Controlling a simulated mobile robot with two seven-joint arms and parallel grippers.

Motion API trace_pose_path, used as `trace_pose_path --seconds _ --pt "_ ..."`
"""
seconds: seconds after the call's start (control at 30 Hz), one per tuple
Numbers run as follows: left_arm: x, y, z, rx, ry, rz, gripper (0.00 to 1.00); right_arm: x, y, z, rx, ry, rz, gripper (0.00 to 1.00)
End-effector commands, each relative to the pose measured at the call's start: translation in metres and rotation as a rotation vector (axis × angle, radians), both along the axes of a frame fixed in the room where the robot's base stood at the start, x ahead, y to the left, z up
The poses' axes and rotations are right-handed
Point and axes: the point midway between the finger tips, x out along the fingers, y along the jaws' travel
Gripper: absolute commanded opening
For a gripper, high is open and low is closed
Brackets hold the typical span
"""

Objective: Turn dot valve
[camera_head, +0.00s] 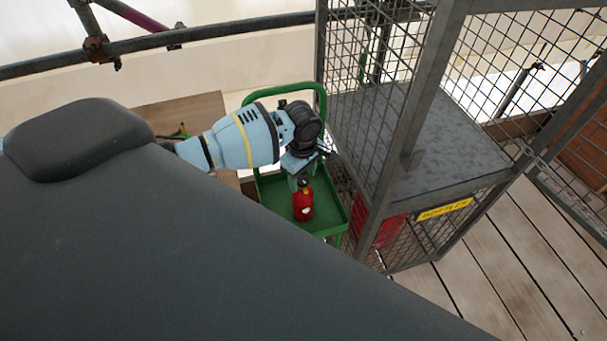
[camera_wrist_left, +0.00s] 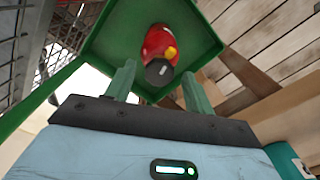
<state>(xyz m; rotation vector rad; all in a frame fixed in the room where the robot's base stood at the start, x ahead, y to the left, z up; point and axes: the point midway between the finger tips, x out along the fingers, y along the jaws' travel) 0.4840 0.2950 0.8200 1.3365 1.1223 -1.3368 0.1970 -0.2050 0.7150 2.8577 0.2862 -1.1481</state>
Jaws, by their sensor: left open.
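A small red canister (camera_head: 303,203) with a pale round spot and a dark top stands in a green tray (camera_head: 267,208). In the left wrist view the red canister (camera_wrist_left: 172,40) shows a yellow round spot and a dark knob-like cap (camera_wrist_left: 159,71) with a white mark. My left gripper (camera_head: 303,168) is just above the canister. In the left wrist view its two green fingers (camera_wrist_left: 158,72) are apart, with the cap seen between their tips. I cannot tell contact, and nothing is visibly clamped. My right gripper is not in view.
A metal mesh cage (camera_head: 385,130) with a grey shelf (camera_head: 440,135) stands close right of the tray. The tray has a green handle (camera_head: 285,88). A brown board (camera_head: 190,110) lies behind my arm. Plank flooring (camera_head: 510,270) is open at lower right.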

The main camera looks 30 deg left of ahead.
Motion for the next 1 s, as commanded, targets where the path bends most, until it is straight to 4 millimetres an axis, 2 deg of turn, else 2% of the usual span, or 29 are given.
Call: trace_pose_path --seconds 0.17,0.2,0.53,0.77,1.0 --pt "0.0 0.0 0.001 0.0 -0.002 0.0 0.53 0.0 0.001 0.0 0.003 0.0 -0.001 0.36" --pt "0.0 0.0 0.001 0.0 -0.001 0.0 0.51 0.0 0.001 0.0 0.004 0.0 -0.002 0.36" --pt "0.0 0.0 0.001 0.0 -0.001 0.0 0.09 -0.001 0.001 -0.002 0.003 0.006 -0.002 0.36" --pt "0.0 0.0 0.001 0.0 -0.002 -0.02 0.08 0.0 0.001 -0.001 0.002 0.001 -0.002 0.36" --pt "0.0 -0.001 0.003 -0.003 -0.003 -0.125 0.08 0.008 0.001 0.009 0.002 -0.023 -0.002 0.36"
